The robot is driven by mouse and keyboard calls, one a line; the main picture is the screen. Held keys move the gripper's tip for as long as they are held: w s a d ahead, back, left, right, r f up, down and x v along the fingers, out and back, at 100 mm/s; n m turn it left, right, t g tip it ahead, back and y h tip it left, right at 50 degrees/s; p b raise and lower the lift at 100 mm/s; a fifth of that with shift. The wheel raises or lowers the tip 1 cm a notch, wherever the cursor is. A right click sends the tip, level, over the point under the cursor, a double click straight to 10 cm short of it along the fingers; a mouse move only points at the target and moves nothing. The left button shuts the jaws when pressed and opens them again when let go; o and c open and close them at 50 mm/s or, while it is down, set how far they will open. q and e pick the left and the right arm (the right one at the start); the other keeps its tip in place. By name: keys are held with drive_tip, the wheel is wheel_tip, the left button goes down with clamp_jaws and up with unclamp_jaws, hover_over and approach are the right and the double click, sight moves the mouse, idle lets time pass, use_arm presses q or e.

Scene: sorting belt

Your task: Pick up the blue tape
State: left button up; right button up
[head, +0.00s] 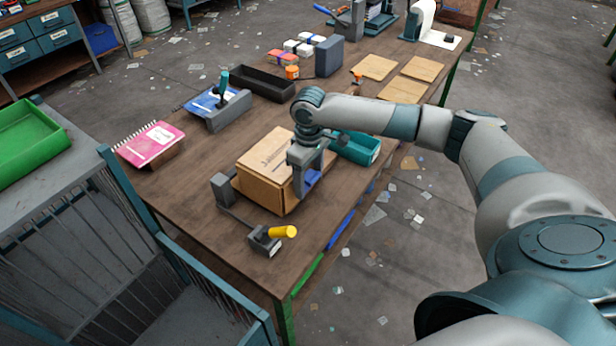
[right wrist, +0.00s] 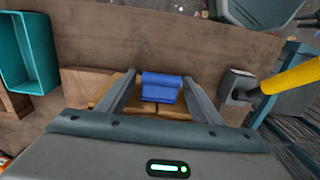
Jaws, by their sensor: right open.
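The blue tape (right wrist: 161,88) shows in the right wrist view between the two fingers of my right gripper (right wrist: 160,77), with a visible gap to each finger. In the head view, part of the blue tape (head: 312,178) shows below the same gripper (head: 307,166), by the right side of a cardboard box (head: 262,178). The gripper is open and points down, and partly hides the tape. I cannot tell exactly what the tape rests on.
A teal bin (head: 360,150) stands behind my right gripper. A pink notebook (head: 150,143) and a black tray (head: 262,82) stand farther left and back.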

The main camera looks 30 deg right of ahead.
drive_tip(key=shift+f, duration=1.3)
drive_tip(key=shift+c, duration=0.6)
drive_tip(key=c, duration=1.1)
drive_tip(key=shift+c, duration=0.2)
drive_tip(key=shift+r, duration=0.1)
drive_tip(key=shift+w+r, duration=0.1)
drive_tip(key=shift+r, duration=0.25)
wheel_tip(320, 180, up, 3)
drive_tip(key=shift+r+b, duration=0.15)
drive_tip(key=shift+b, duration=0.65)
drive_tip(key=s+d+r+b, duration=0.2)
drive_tip(key=s+r, duration=0.5)
drive_tip(key=s, duration=0.4)
drive_tip(key=shift+d+b, duration=0.35)
drive_tip(key=shift+d, duration=0.55)
